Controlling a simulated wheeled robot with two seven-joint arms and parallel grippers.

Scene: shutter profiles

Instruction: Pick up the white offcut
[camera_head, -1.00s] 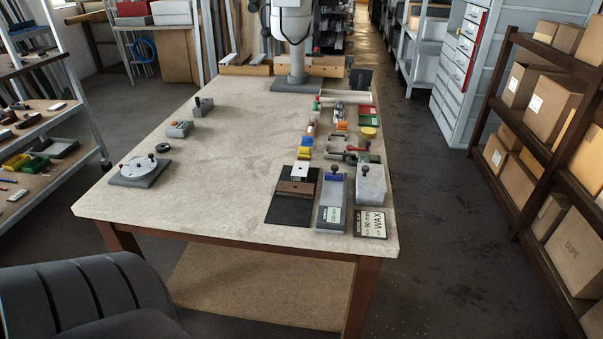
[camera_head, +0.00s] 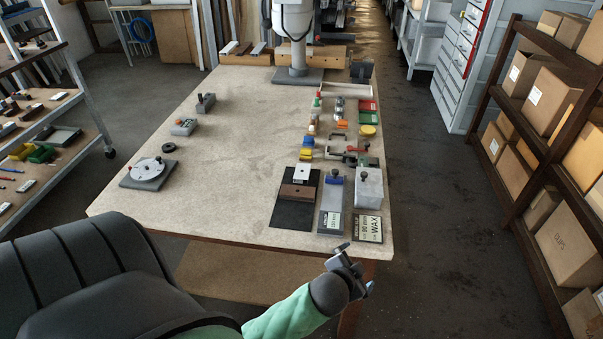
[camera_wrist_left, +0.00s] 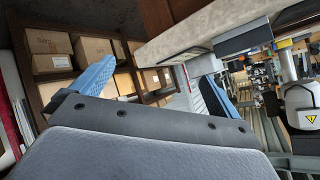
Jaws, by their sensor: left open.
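A small white piece (camera_head: 303,169), which looks like the white offcut, lies at the far end of the black mat (camera_head: 291,214) on the table's right side. A brown profile piece (camera_head: 298,191) lies just nearer than it on the same mat. My left gripper (camera_head: 357,268) is open and empty, in front of the table's near right edge, well short of the white piece. In the left wrist view its two blue fingers (camera_wrist_left: 158,82) stand wide apart with nothing between them. The white piece cannot be made out there. My right gripper is out of view.
Right of the mat stand a grey block with a blue part (camera_head: 332,200) and a light grey box (camera_head: 368,188), with label plates before them. Several small coloured items lie behind. A round dial fixture (camera_head: 149,172) sits left. The table's middle (camera_head: 235,150) is clear.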

